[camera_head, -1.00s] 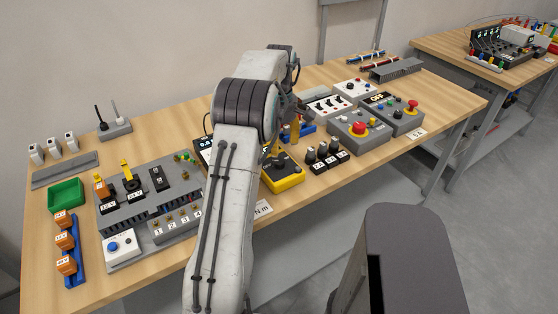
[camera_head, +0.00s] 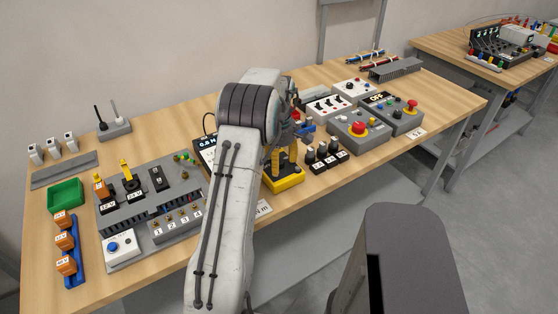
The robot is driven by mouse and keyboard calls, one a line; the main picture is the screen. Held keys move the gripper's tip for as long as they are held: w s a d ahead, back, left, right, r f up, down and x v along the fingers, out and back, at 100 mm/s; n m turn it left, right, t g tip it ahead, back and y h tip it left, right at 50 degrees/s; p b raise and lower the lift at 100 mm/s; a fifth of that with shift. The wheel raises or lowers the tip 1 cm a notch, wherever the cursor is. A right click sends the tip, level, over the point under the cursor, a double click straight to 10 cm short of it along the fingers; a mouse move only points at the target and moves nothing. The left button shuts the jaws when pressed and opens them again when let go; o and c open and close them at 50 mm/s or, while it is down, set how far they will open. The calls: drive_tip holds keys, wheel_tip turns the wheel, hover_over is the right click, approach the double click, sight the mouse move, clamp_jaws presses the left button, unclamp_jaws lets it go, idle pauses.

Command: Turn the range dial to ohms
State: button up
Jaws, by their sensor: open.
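A yellow-edged device (camera_head: 285,183) with a dark top lies near the front of the bench, just right of my arm. My arm covers part of it, and I cannot make out a range dial or an ohms mark on it. My gripper (camera_head: 284,163) points down at this device, with two yellowish fingers apart, so it is open. It is low over the device's top, and I cannot tell whether it touches anything.
A display unit (camera_head: 205,148) is partly hidden left of my arm. Several black knobs (camera_head: 325,155) stand close on the right, with a red-button control box (camera_head: 358,130) beyond. A grey panel (camera_head: 150,195) fills the left.

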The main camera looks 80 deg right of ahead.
drive_tip(key=shift+c, duration=0.5)
clamp_jaws()
drive_tip(key=shift+m, duration=0.3)
drive_tip(key=m, duration=1.1)
drive_tip(key=shift+f+m+p, duration=0.1)
drive_tip(key=shift+m+p, duration=0.3)
drive_tip(key=m, duration=0.6)
drive_tip(key=shift+a+m, duration=0.1)
drive_tip(key=shift+m, duration=2.6)
